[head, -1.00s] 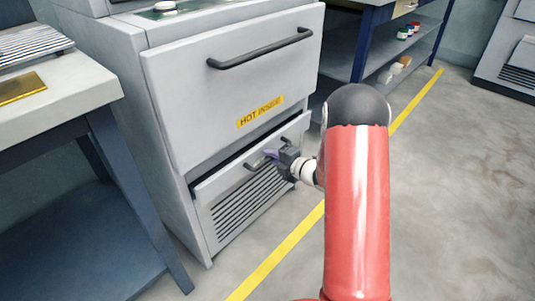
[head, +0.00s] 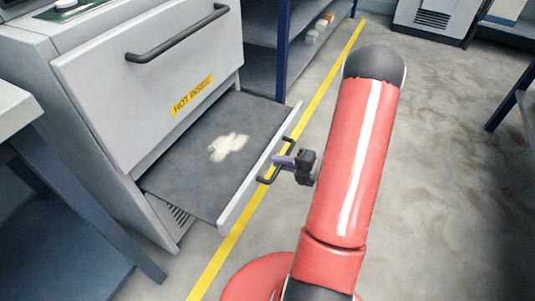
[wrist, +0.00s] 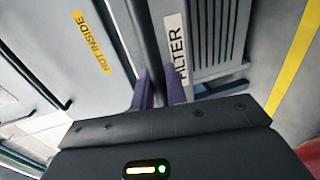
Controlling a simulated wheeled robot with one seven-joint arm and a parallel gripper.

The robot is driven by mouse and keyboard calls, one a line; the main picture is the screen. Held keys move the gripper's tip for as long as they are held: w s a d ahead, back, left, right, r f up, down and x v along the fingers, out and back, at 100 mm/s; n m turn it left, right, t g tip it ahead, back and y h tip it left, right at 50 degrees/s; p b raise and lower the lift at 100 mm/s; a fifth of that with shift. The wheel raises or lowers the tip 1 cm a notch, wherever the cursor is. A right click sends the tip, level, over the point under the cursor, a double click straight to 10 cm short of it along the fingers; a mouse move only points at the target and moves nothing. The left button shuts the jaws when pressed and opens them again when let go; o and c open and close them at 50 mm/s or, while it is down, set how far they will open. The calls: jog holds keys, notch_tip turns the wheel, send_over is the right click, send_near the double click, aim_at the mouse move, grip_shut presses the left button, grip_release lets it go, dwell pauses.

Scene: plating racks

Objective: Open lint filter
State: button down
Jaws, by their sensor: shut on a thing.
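The lint filter drawer (head: 182,170) is pulled well out from under the machine in the head view. Its dark flat screen bears a pale patch of lint (head: 228,146). My gripper (head: 284,162) is shut on the dark bar handle (head: 267,179) on the drawer's front. In the wrist view the purple fingers of my gripper (wrist: 159,88) stand on either side of the handle bar (wrist: 147,40). Beside it is a white label (wrist: 177,45) with "ILTER" readable; its start is hidden.
The machine's upper door (head: 150,80), marked "HOT INSIDE", is closed above the drawer. A table (head: 15,110) stands at left and a blue-framed shelf (head: 265,60) behind. Open floor (head: 440,190) lies to the right, past a yellow line (head: 218,255).

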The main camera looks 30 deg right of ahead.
jog(key=shift+s+d, duration=0.25)
jog(key=shift+s, duration=0.1)
jog(key=c, duration=1.5)
grip_release()
jog(key=v, duration=0.7)
jog(key=shift+s+d, duration=0.25)
jog(key=shift+s, duration=0.05)
